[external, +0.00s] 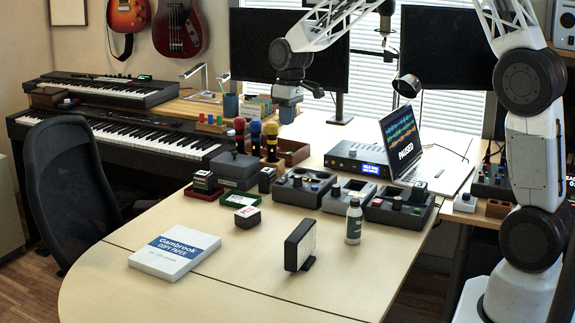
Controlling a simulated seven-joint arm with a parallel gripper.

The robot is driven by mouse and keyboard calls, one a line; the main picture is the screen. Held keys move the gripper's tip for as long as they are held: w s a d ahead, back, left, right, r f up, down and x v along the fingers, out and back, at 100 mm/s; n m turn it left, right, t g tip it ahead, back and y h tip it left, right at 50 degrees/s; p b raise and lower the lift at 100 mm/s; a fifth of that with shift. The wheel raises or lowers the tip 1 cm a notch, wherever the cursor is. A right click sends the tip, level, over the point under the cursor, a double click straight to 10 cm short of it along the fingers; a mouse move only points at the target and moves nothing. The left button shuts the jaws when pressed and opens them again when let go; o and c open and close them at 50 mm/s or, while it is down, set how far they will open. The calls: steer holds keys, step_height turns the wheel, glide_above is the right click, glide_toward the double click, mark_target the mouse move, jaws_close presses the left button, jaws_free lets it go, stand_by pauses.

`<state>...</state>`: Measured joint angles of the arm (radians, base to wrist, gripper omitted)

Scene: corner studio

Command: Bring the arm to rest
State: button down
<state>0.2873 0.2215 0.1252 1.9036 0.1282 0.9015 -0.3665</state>
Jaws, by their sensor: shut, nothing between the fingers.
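My gripper (288,104) is at the upper middle of the external view, at the end of my arm. It points down over the back part of the desk (215,262), to the right of the coloured-topped microphones (271,140). Its fingers are small and dark here, and they look closed with nothing held. I cannot tell exactly how high above the desk they are.
A laptop (402,140) showing "PAUSED" stands behind control boxes (399,207). A small bottle (354,222), a black upright panel (300,243) and a paper pack (175,252) stand nearer. Keyboards (120,132) are at left. The front desk has free room.

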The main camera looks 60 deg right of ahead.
steer(key=s+a+r+t, duration=0.1)
steer(key=s+a+r, duration=0.5)
steer(key=s, duration=0.4)
steer(key=s+a+r, duration=0.6)
steer(key=s, duration=0.4)
steer(key=s+a, duration=0.3)
steer(key=s, duration=0.8)
steer(key=s+a+t+h, duration=0.1)
steer(key=s+a, duration=0.3)
steer(key=s, duration=0.8)
steer(key=shift+f, duration=0.25)
steer(key=shift+w, duration=0.25)
stand_by(1.6)
